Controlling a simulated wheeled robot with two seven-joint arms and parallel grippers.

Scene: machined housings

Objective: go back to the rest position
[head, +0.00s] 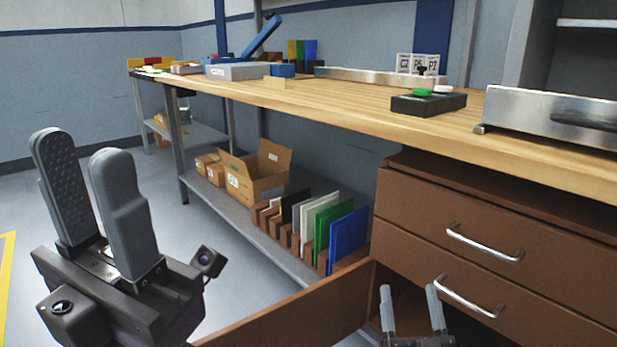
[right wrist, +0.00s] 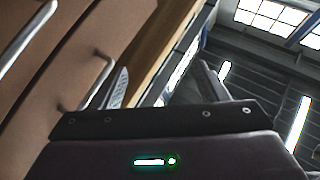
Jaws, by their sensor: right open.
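My left gripper (head: 80,152) is at the left of the head view, raised over the floor, its two grey fingers pointing up with an empty gap between them. My right gripper (head: 409,288) is low in the head view, in front of the brown drawer cabinet (head: 420,212), fingers apart and nothing between them. In the right wrist view its fingers (right wrist: 163,80) also stand apart, with drawer handles to the left and the ceiling behind. A brown panel (head: 310,308) stands out from the cabinet's lower part, like the side of a pulled-out drawer; its inside is mostly hidden.
The wooden workbench (head: 370,112) overhangs the cabinet. Two metal handles, the upper (head: 485,245) and the lower (head: 470,300), stick out from drawer fronts. A lower shelf (head: 225,205) holds cartons and upright coloured plates. The floor (head: 245,285) around my left gripper looks clear.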

